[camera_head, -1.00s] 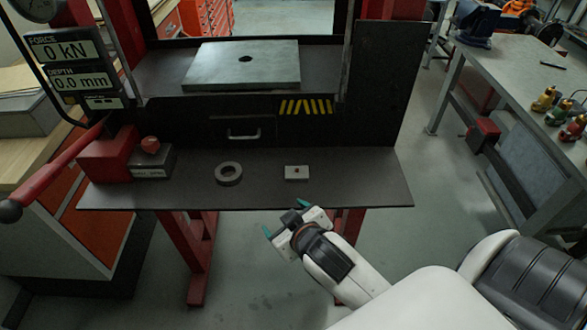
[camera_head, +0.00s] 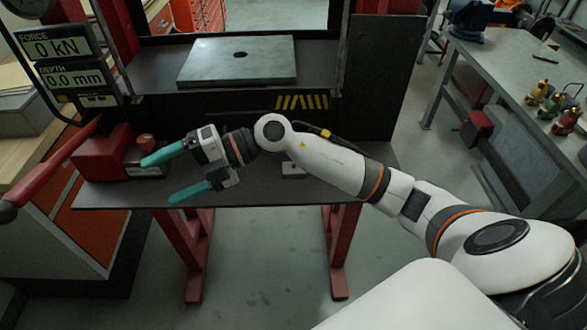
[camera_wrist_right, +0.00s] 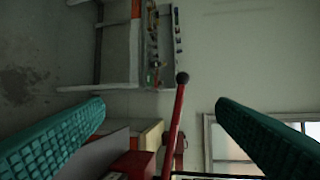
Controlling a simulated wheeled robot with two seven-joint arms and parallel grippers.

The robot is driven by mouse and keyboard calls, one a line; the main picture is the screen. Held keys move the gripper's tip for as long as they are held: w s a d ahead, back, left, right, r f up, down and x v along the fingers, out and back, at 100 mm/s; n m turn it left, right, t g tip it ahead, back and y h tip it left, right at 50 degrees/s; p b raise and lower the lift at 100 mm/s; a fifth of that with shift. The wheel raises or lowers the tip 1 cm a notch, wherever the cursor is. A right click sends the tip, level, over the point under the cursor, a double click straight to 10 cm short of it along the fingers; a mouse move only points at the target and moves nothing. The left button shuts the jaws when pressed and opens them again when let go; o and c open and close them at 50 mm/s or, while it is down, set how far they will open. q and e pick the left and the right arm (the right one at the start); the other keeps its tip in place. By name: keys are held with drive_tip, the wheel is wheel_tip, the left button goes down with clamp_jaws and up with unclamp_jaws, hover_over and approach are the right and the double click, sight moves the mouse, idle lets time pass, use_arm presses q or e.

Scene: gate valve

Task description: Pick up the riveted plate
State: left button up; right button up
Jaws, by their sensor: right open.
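The riveted plate (camera_head: 293,170), a small light-grey rectangular piece, lies on the dark lower shelf of the press. My right forearm passes above it in the head view and covers its upper part. My right gripper (camera_head: 158,181) is open and empty, with its two teal fingers pointing left, over the left part of the shelf and well left of the plate. In the right wrist view the fingers (camera_wrist_right: 160,108) are spread wide with nothing between them, and the plate does not show. My left gripper is not in view.
The red lever (camera_head: 52,162) and red pump block (camera_head: 103,153) stand left of my fingers. A large grey plate (camera_head: 215,65) with a hole lies on the press bed above. A workbench (camera_head: 480,62) stands at right.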

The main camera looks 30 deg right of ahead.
drive_tip(key=w+d+f+g+h, duration=0.25)
drive_tip(key=d+f+h, duration=0.25)
drive_tip(key=d+h, duration=0.3)
drive_tip(key=r+m+h, duration=0.2)
drive_tip(key=m+h, duration=0.1)
drive_tip(key=h, duration=0.5)
hover_over(294, 170)
drive_tip(key=w, duration=0.1)
drive_tip(key=shift+g, duration=0.25)
drive_tip(key=f+p, duration=0.1)
drive_tip(key=f, duration=0.3)
drive_tip(key=d+f+p, duration=0.1)
drive_tip(key=f, duration=0.1)
drive_tip(key=shift+f+p, duration=0.2)
drive_tip(key=shift+p, duration=0.1)
drive_tip(key=f+p, duration=0.2)
drive_tip(key=f, duration=0.2)
drive_tip(key=shift+s+a+f+p, duration=0.15)
drive_tip(key=shift+a+f+p, duration=0.15)
drive_tip(key=shift+p, duration=0.1)
drive_tip(key=shift+f, duration=0.55)
drive_tip(key=c, duration=1.1)
drive_tip(key=shift+c, duration=0.2)
drive_tip(key=shift+r, duration=0.2)
